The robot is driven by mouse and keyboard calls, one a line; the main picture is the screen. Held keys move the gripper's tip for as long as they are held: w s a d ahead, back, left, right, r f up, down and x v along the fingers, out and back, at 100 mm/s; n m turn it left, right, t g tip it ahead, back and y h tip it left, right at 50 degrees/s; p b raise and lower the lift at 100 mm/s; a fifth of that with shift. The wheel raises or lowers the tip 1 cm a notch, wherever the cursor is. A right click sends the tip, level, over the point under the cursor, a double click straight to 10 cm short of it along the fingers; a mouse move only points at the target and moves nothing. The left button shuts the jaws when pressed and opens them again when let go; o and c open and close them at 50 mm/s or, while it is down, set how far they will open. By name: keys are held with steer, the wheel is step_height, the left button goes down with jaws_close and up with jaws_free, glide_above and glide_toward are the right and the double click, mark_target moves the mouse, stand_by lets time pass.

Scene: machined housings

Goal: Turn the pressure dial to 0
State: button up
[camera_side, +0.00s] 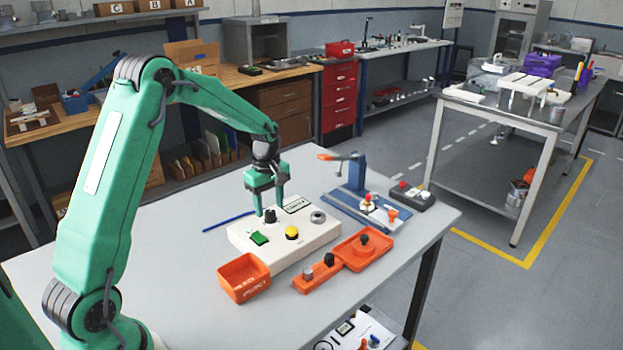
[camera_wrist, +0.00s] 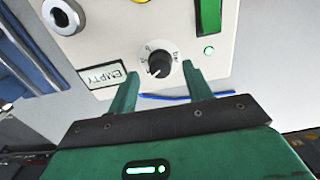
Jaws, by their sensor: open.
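The pressure dial is a black knob (camera_side: 270,215) on the cream control box (camera_side: 322,236). In the wrist view the dial (camera_wrist: 159,66) has a white pointer line and small markings around it, too small to read surely. My green gripper (camera_side: 269,205) points down over the back of the box, around the dial. In the wrist view its open fingers (camera_wrist: 158,88) stand on either side near the dial, apart from it. Nothing is held.
An orange bin (camera_side: 244,281) stands in front of the box. A blue fixture (camera_side: 352,200) with a lever and a dark button box (camera_side: 411,195) stand behind right. A blue rod (camera_side: 228,221) lies left; the left tabletop is clear.

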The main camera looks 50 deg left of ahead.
steer(key=shift+f, duration=0.9)
steer(key=c, duration=1)
steer(key=shift+o, duration=0.2)
